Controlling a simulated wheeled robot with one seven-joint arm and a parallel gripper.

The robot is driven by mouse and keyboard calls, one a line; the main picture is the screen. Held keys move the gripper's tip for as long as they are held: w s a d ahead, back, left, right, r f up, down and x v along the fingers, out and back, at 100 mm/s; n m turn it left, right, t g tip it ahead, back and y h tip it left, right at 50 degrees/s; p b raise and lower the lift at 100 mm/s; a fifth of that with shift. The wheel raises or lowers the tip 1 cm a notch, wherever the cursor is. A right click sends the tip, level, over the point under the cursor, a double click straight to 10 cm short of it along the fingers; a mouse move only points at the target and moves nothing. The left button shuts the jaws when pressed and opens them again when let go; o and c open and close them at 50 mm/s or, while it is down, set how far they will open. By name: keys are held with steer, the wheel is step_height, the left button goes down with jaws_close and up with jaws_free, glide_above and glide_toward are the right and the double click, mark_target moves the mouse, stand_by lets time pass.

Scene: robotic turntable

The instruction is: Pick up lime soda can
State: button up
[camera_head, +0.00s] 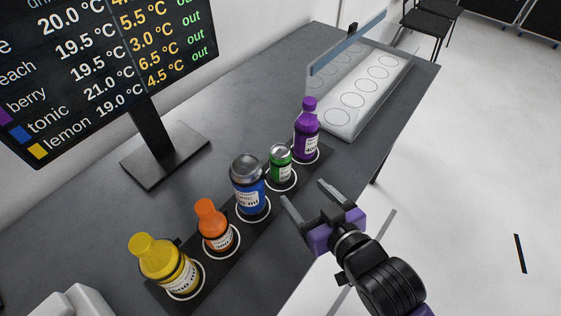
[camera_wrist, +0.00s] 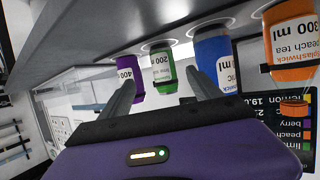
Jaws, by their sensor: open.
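The green can (camera_head: 280,166), which I take as the lime soda, stands upright in a row of drinks on a dark strip, between the blue can (camera_head: 248,184) and the purple bottle (camera_head: 307,132). My gripper (camera_head: 304,193) is open and empty, in front of the green can and apart from it. In the wrist view, which looks upside down, the green can (camera_wrist: 162,74) shows between the two fingers of my gripper (camera_wrist: 160,82), with the purple bottle (camera_wrist: 130,72) partly behind the left finger and the blue can (camera_wrist: 213,62) by the right finger.
An orange bottle (camera_head: 215,226) and a yellow bottle (camera_head: 163,264) stand further along the strip. A display screen (camera_head: 105,75) on a stand is behind the row. A white tray with circles (camera_head: 352,118) and a clear panel lies at the far end. Floor is free at right.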

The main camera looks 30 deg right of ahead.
mark_target(285, 164)
steer(key=w, duration=0.1)
steer(key=w+r, duration=0.1)
steer(key=w, duration=0.1)
steer(key=w+r, duration=0.1)
steer(key=shift+w+a+r, duration=0.15)
steer(key=shift+w+r, duration=0.1)
steer(key=shift+w, duration=0.1)
steer(key=shift+p+x, duration=0.85)
steer(key=shift+x, duration=3.05)
steer(key=shift+s, duration=0.1)
jaws_close()
